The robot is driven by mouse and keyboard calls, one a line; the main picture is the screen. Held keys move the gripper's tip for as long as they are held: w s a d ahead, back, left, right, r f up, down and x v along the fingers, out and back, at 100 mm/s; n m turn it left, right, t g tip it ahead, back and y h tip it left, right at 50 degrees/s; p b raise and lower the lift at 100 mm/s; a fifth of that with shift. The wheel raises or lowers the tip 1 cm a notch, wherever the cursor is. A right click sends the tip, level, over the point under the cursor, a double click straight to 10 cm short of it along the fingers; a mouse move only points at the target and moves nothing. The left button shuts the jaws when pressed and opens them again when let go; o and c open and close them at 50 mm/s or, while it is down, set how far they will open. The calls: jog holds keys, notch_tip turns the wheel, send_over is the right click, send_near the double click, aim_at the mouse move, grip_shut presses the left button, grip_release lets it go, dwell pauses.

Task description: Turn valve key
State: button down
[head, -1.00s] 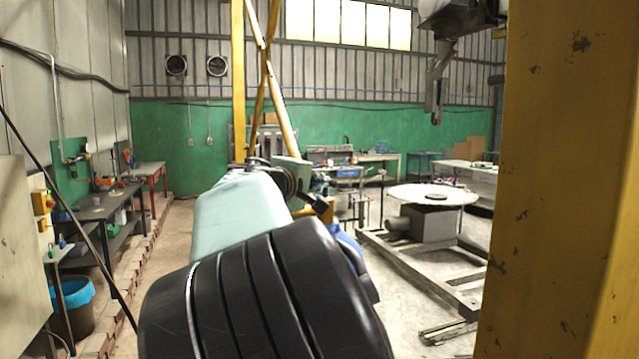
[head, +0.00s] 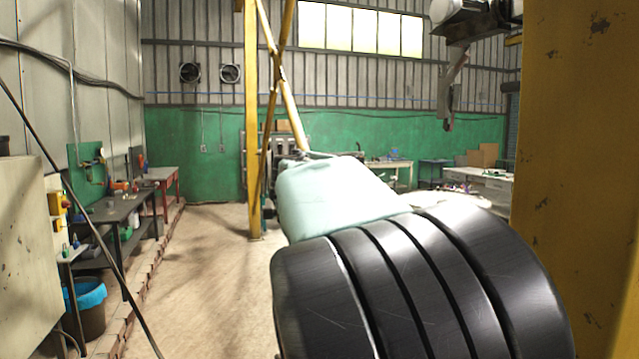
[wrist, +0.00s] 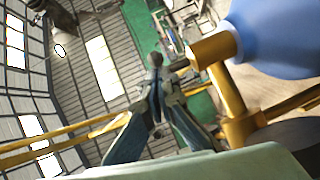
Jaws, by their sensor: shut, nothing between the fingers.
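My gripper (wrist: 156,64) shows in the wrist view with its fingers brought together and nothing between them. Beside it on the right are a yellow pipe fitting (wrist: 228,85) and a large rounded blue body (wrist: 280,35). They look apart from the fingers, though the depth is hard to judge. I cannot make out a valve key for certain in either view. In the head view my arm covers the middle and the lower right, hiding my gripper and the blue body.
A yellow post (head: 252,130) stands beyond my arm, and a large yellow column (head: 570,180) fills the right side. A dark workbench (head: 115,212) and a blue-lined bin (head: 88,305) are at left. The floor (head: 205,270) between bench and arm is clear.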

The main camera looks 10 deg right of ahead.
jog(key=w+d+n+t+y, duration=0.1)
jog(key=w+d+n+y, duration=0.1)
jog(key=d, duration=0.5)
jog(key=shift+w+d+y, duration=0.35)
jog(key=shift+w+y, duration=0.25)
jog(key=shift+w, duration=0.5)
dwell(0.8)
